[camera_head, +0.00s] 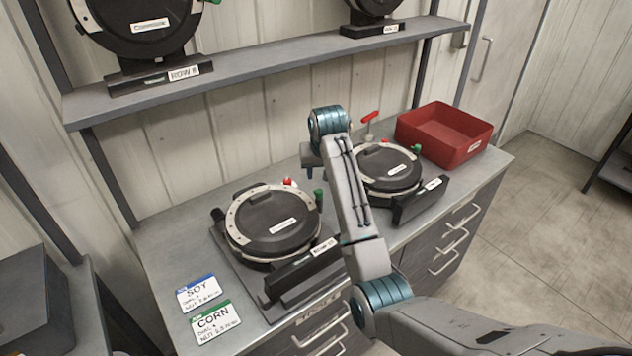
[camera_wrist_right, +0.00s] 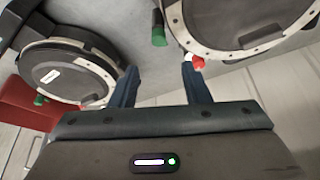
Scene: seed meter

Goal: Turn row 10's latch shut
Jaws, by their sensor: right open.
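The left bench seed meter (camera_head: 275,220) is a black round housing with a pale rim, on a stand whose tag (camera_head: 323,247) seems to read row 10, though small. Its red latch knob (camera_head: 288,183) and green knob (camera_head: 318,195) sit at its back right rim. In the right wrist view the red knob (camera_wrist_right: 196,62) is beside the tip of one finger, not between the fingers; I cannot tell if they touch. The green knob (camera_wrist_right: 158,38) is beyond the fingertips. My right gripper (camera_wrist_right: 159,67) is open and empty, pointing down between the two bench meters. My left gripper is out of view.
Soy (camera_head: 198,292) and corn (camera_head: 215,321) cards lie at front left. A shelf (camera_head: 270,68) with more meters runs above.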

